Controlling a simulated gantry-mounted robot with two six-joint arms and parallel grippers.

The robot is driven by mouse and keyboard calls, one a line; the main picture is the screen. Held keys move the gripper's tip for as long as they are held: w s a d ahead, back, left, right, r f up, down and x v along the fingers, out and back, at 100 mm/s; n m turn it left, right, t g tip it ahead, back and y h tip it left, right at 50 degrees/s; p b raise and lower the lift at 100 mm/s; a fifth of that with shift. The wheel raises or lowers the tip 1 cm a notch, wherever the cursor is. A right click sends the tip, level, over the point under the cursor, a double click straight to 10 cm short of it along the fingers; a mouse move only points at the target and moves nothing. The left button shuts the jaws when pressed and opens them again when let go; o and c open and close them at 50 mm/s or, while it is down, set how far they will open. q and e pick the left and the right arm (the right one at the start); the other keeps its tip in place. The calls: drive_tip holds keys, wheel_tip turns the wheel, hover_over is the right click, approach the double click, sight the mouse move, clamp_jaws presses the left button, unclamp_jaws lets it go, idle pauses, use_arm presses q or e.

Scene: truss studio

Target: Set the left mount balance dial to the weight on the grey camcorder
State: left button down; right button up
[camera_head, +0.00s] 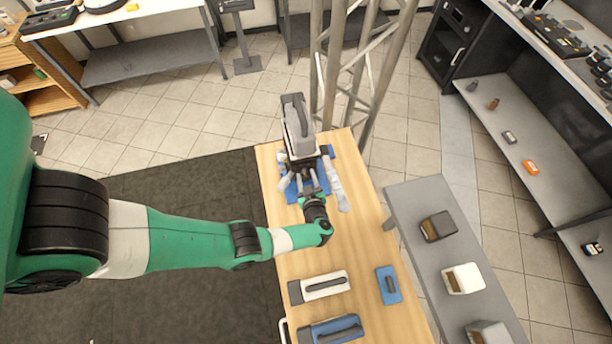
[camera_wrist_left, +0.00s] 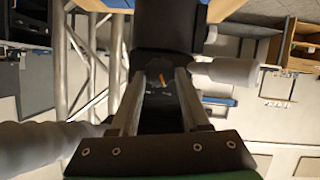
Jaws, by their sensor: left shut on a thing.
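The grey camcorder (camera_head: 299,128) stands upright on a mount at the far end of the wooden table, over a blue base plate (camera_head: 293,197). My left gripper (camera_head: 308,186) reaches the near side of this mount. In the left wrist view, my left gripper (camera_wrist_left: 161,82) has its two fingers closed on a dark dial (camera_wrist_left: 152,88) with an orange mark, below a black body. The dial is mostly hidden in the head view, and I cannot read its numbers or the weight on the camcorder. My right gripper is not in view.
A pale handle (camera_head: 334,184) sticks out right of the mount. A white camcorder (camera_head: 325,285), a blue camcorder (camera_head: 337,329) and a blue plate (camera_head: 389,286) lie on the near table. A grey bench (camera_head: 411,198) with several blocks stands right. Truss poles (camera_head: 333,62) rise behind.

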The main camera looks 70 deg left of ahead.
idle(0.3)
use_arm(q)
drive_tip(key=shift+c, duration=1.9)
unclamp_jaws()
drive_tip(key=shift+d+r, duration=0.15)
drive_tip(key=shift+d, duration=0.05)
drive_tip(key=p+v, duration=0.3)
drive_tip(key=v, duration=0.8)
drive_tip(key=shift+d, duration=0.1)
